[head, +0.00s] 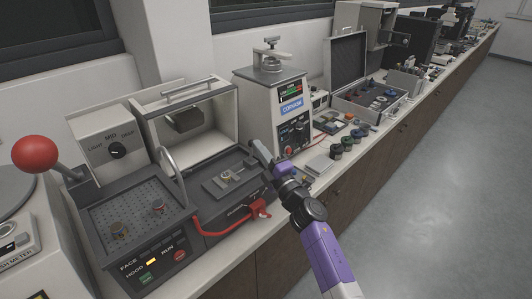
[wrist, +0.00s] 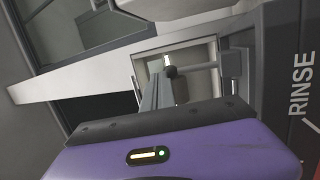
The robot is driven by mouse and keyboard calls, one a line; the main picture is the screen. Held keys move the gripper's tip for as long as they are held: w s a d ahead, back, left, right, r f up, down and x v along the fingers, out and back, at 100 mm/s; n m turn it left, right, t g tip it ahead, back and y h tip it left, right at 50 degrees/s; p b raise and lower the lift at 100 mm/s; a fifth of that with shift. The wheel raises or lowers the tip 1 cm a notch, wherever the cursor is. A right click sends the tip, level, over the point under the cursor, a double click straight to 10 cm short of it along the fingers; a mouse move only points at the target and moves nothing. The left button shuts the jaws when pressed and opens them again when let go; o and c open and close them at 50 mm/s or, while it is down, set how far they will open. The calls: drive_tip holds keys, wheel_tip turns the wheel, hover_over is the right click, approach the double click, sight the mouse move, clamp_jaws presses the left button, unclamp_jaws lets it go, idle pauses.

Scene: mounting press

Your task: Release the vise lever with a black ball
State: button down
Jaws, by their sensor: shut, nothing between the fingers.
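The small metal vise (head: 228,181) sits on the dark bed of the open-hooded machine in the head view, with a small brass-coloured part at its middle. In the wrist view, a black ball (wrist: 171,72) sits at the end of a short grey rod, close to my fingertips; I cannot tell if they touch. The ball is too small to make out in the head view. My gripper (head: 261,154) is over the right end of the bed, to the right of the vise. Its fingers are shut and empty; they also show in the wrist view (wrist: 157,84).
The raised hood (head: 184,92) stands behind the bed. A red-ball lever (head: 35,153) is at the left. A white press (head: 270,105) stands behind my gripper. Small jars (head: 348,140) line the counter right. The floor is clear.

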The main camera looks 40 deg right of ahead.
drive_tip(key=shift+a+x, duration=0.2)
drive_tip(key=shift+x, duration=0.75)
drive_tip(key=shift+a+x, duration=0.2)
drive_tip(key=shift+x, duration=0.8)
drive_tip(key=shift+w+r+b, duration=0.1)
drive_tip(key=shift+w+b, duration=0.8)
drive_tip(key=shift+w, duration=0.95)
drive_tip(key=shift+a+r, duration=0.1)
